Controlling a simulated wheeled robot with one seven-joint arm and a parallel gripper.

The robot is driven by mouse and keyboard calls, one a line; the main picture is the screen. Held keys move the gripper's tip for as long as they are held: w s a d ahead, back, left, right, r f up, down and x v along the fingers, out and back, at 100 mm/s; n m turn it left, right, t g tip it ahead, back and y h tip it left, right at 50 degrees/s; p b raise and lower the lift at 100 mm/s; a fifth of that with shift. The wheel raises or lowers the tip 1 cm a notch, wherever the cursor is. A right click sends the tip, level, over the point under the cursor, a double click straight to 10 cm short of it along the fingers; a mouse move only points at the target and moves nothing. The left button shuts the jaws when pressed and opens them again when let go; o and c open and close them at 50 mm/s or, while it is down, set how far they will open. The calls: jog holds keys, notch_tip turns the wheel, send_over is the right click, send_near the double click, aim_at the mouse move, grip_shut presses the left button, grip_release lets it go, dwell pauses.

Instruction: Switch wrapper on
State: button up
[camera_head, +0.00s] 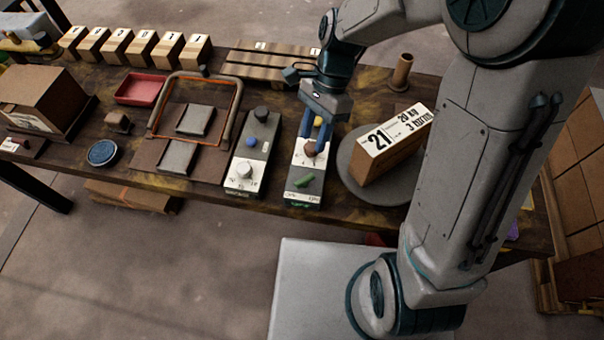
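A round grey turntable (352,178) at the right of the bench carries a cardboard box (390,145) marked 21; it may be the wrapper. Left of it stands a narrow control box (297,196) with a brown knob (311,149), a green bar-shaped handle (304,181) and a yellow part near its top. My gripper (316,136) points down over this box. Its two blue fingers are apart, around or just above the brown knob; I cannot tell whether they touch it. The labels are too small to read.
A second control box (240,184) with a white dial, blue button and black knob stands close left. Further left are a framed machine (195,142), a red tray (140,89) and a blue disc (102,153). A wooden cylinder (401,72) stands behind the turntable.

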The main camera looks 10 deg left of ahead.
aim_at(302, 180)
jog(key=x, duration=1.2)
jog(key=shift+f, duration=0.1)
grip_shut()
